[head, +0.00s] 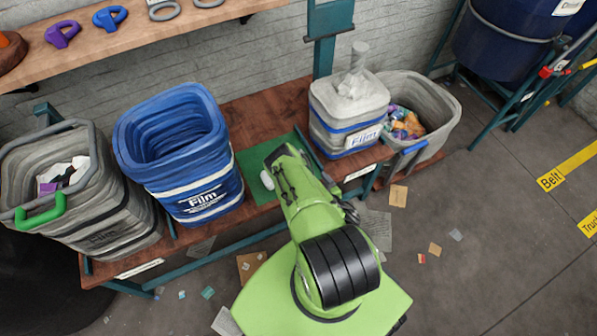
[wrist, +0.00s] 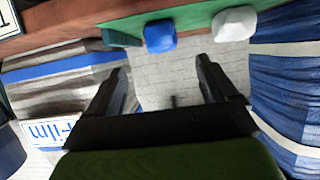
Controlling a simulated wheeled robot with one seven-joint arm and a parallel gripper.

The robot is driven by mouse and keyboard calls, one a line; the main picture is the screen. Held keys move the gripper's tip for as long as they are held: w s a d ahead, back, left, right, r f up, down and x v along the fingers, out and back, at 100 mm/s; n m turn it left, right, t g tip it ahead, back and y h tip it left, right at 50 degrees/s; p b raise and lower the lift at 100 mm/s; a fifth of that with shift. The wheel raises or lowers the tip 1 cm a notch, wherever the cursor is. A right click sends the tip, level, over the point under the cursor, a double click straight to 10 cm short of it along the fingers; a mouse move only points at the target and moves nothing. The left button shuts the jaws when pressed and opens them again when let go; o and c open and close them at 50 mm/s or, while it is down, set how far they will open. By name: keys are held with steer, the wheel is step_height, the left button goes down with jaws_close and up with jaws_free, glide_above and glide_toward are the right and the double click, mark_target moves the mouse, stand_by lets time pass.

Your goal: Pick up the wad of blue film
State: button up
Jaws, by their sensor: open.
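In the wrist view, a small blue wad (wrist: 160,36) sits at the edge of a green mat (wrist: 192,20). I take it for the wad of blue film. My gripper (wrist: 160,85) is open and empty, its two dark fingers spread apart. The blue wad shows beyond the fingertips, in line with the gap between them and apart from them. A white wad (wrist: 236,22) lies to its right on the mat. In the head view, the green mat (head: 252,162) and white wad (head: 267,180) show; my green arm hides the blue wad and the fingertips.
A blue bin labelled Film (head: 205,200) stands left of the mat. A grey, blue-banded container labelled Film (head: 350,110) stands to its right, beside a grey bin of colourful scraps (head: 440,115). Another grey bin (head: 110,215) stands far left. Scraps litter the floor (head: 440,210).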

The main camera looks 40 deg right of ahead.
steer(key=b+x, duration=0.2)
steer(key=x, duration=0.4)
steer(key=shift+w+d, duration=0.1)
steer(key=shift+w, duration=0.3)
steer(key=b+x, duration=0.2)
steer(key=x, duration=0.3)
steer(key=shift+b, duration=0.4)
steer(key=shift+r, duration=0.1)
steer(key=c, duration=1)
